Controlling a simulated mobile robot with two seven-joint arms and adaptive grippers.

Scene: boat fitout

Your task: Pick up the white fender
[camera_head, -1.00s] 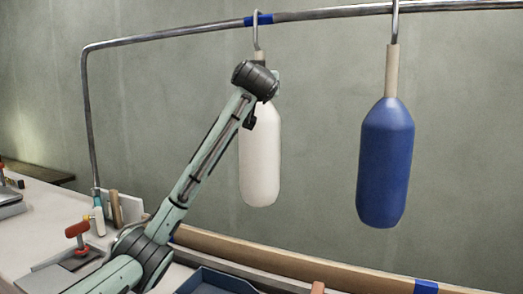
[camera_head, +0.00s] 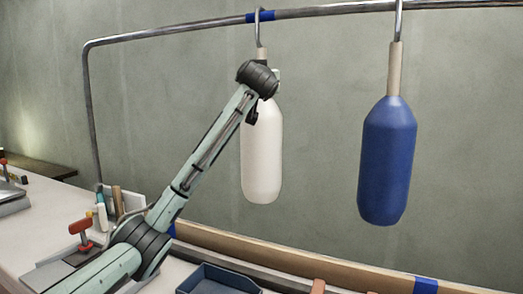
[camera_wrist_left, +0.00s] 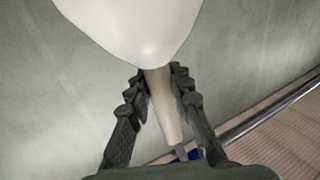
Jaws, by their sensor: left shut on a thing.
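The white fender (camera_head: 262,160) hangs upright below the metal rail, from a hook at a blue tape band. My left arm reaches up to its top in the head view, and the wrist hides part of the fender's neck. In the left wrist view the fender's white body (camera_wrist_left: 135,25) fills the top, and its beige neck (camera_wrist_left: 163,105) runs between the fingers of my left gripper (camera_wrist_left: 158,80). The gripper is shut on that neck. The fingers are hidden behind the wrist in the head view. My right gripper is not in view.
A blue fender (camera_head: 387,160) hangs to the right from the same metal rail (camera_head: 170,30). Below are a wooden ledge (camera_head: 270,252), a dark blue tray (camera_head: 215,280) and a red-handled clamp (camera_head: 80,232) on the bench at left. The space between the fenders is free.

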